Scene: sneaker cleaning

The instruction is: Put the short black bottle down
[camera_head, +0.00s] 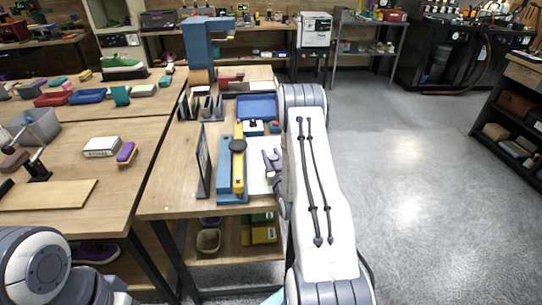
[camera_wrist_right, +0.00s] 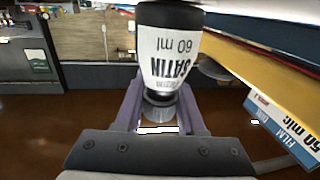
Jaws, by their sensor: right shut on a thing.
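The short black bottle (camera_wrist_right: 166,48) has a white label reading "SATIN 60 ml", upside down in the right wrist view. My right gripper (camera_wrist_right: 160,115) is shut on it, with a purple-grey finger on each side of its narrow end. In the head view my right gripper (camera_head: 271,162) is at the right edge of the near wooden table, beside a white sheet. I cannot make out the bottle there. My left arm shows at the bottom left, but its gripper is out of view.
A blue and yellow tool (camera_head: 238,165) and a dark upright panel (camera_head: 203,160) stand left of my right gripper. A blue tray (camera_head: 257,107) lies behind. In the wrist view a film box (camera_wrist_right: 283,130) is close on the right. Open floor (camera_head: 420,190) lies to the right.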

